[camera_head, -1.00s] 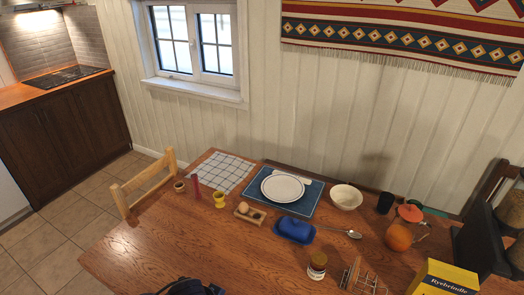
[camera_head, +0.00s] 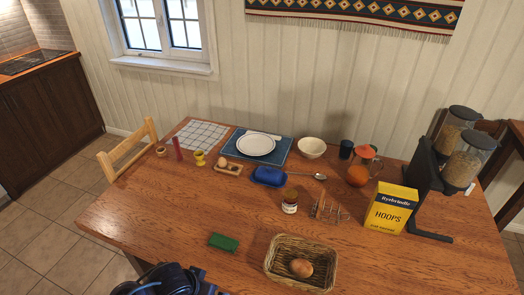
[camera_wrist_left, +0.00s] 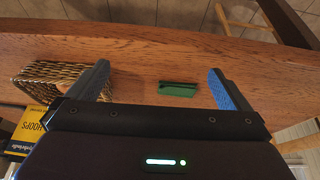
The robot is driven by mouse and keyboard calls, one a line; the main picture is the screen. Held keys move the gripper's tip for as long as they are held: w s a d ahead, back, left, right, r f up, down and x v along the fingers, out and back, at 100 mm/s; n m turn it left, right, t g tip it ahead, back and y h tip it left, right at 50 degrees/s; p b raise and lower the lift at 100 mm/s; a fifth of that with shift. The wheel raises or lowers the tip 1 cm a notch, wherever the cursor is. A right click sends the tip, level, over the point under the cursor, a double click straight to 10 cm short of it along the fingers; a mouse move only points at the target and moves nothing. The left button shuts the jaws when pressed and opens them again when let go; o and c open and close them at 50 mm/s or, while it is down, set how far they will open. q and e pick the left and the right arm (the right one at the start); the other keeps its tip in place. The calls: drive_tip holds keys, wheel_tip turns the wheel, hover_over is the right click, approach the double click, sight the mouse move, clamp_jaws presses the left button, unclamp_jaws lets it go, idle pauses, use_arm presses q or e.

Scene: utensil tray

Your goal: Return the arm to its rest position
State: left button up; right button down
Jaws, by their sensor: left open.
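My left gripper (camera_wrist_left: 157,68) is open, its two blue-padded fingers spread wide with nothing between them. In the left wrist view, the wooden table (camera_wrist_left: 140,55) lies beyond the fingers. A small green block (camera_wrist_left: 178,88) lies on it, apart from the fingers. The green block also shows in the head view (camera_head: 224,242), near the table's front edge. Dark parts of my left arm show at the bottom of the head view, left of centre and in front of the table. My right gripper is in neither view.
A wicker basket (camera_head: 272,268) with a bread roll (camera_head: 301,267) stands at the table's front. A yellow cereal box (camera_head: 390,208), toast rack (camera_head: 328,211), jar (camera_head: 290,203), blue butter dish (camera_head: 268,177) and plate (camera_head: 256,144) stand behind. A wooden chair (camera_head: 126,150) is at the left.

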use_arm(q)
drive_tip(key=s+f+n+g+h+b, duration=0.1)
drive_tip(key=s+f, duration=0.4)
drive_tip(key=f, duration=0.8)
drive_tip(key=s+f+n+g+b, duration=0.1)
drive_tip(key=s+f, duration=0.3)
drive_tip(key=f, duration=1)
drive_tip(key=s+a+f+y, duration=0.1)
drive_tip(key=s+a+f, duration=0.1)
drive_tip(key=s+f, duration=0.2)
drive_tip(key=s+a+f+y+b, duration=0.1)
drive_tip(key=s+a+f, duration=0.2)
drive_tip(key=s, duration=0.7)
drive_tip(key=s+a+f+g, duration=0.1)
drive_tip(key=s+a+f, duration=0.1)
drive_tip(key=s+f, duration=0.5)
drive_tip(key=shift+a+f+m+y, duration=0.25)
drive_tip(key=shift+a+m+y, duration=0.05)
drive_tip(key=shift+a+y, duration=0.1)
